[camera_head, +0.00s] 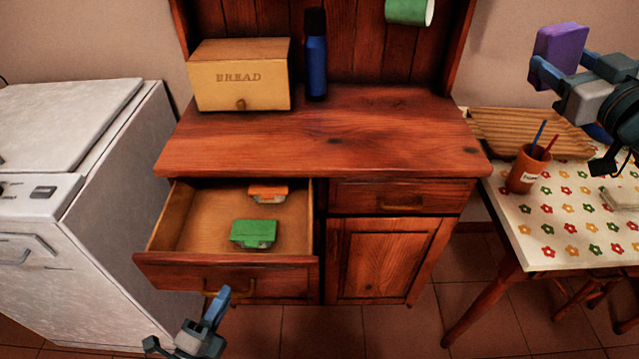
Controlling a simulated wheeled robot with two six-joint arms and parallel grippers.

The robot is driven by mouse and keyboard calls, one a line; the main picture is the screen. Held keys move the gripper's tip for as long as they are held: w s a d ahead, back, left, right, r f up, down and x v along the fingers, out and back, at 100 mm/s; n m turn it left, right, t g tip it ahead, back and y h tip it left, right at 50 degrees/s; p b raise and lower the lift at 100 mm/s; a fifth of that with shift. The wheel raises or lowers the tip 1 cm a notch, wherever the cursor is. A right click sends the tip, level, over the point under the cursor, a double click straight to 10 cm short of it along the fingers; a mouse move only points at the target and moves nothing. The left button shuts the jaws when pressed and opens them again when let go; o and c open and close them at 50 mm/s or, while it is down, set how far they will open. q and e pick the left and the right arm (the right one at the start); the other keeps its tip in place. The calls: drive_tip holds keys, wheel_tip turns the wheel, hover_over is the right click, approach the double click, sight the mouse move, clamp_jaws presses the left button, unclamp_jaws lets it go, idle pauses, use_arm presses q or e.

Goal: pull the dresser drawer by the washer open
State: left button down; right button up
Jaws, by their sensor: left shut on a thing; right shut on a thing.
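The dresser's left drawer (180,270) stands pulled out, on the side by the white washer (110,190). Its inside shows, with a green-topped packet (254,232) near the middle and an orange-topped one (268,192) further back. My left gripper (217,298) is at the drawer front, shut on the drawer handle, whose grip is partly hidden by the fingers. My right gripper (562,62) is raised over the table at the upper right, shut on a purple block (560,42).
The dresser top (350,130) holds a bread box (240,80) and a dark blue bottle (316,65). The right drawer (400,197) is closed. A flowered table (560,220) stands at the right with a pencil cup (526,170) and a wooden tray (500,125).

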use_arm(q)
drive_tip(key=c, duration=1.5)
unclamp_jaws()
drive_tip(key=b+v, duration=0.4)
drive_tip(key=v, duration=0.8)
drive_tip(key=shift+a, duration=0.1)
